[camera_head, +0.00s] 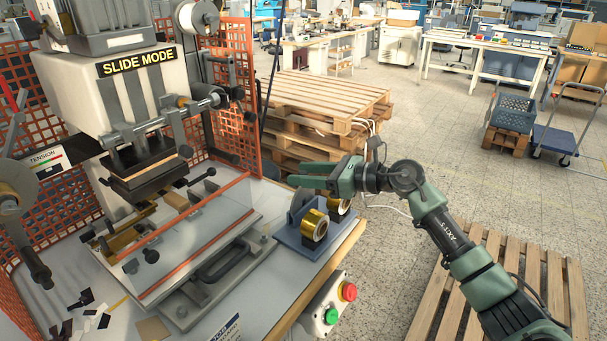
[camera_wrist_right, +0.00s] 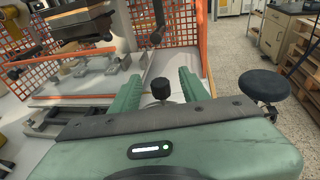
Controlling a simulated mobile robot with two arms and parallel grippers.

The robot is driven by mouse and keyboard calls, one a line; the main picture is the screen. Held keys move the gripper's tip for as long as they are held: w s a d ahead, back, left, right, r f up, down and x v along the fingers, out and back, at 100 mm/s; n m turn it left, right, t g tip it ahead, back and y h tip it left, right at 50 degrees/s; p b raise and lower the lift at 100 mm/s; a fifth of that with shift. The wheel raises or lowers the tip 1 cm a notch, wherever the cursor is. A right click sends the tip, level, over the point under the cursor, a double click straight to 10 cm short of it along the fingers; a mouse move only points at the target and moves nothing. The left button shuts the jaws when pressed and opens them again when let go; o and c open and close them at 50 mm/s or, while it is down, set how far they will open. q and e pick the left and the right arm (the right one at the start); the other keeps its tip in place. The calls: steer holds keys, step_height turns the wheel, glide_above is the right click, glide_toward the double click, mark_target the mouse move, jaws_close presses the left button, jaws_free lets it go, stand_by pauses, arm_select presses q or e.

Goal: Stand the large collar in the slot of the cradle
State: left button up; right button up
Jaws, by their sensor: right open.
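A blue-grey cradle (camera_head: 292,238) sits at the right edge of the machine's table in the head view. A grey round disc (camera_head: 299,203), which looks like the large collar, stands upright at its back, partly hidden by a gold roll. I cannot tell whether it sits in a slot. My right gripper (camera_head: 298,175) is open just above the disc, fingers pointing left. In the right wrist view my open fingers (camera_wrist_right: 160,82) have a dark round knob between them; I cannot tell what it is. My left gripper is not in view.
Two gold foil rolls (camera_head: 314,225) stand on the cradle. The stamping machine (camera_head: 120,90) and its clear guard plate (camera_head: 190,235) fill the left. A red and green button box (camera_head: 328,305) is at the table's front. Stacked pallets (camera_head: 330,95) stand behind.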

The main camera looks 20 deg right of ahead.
steer(key=b+v, duration=0.2)
steer(key=v, duration=0.5)
steer(key=shift+d, duration=0.2)
steer(key=shift+s, duration=0.1)
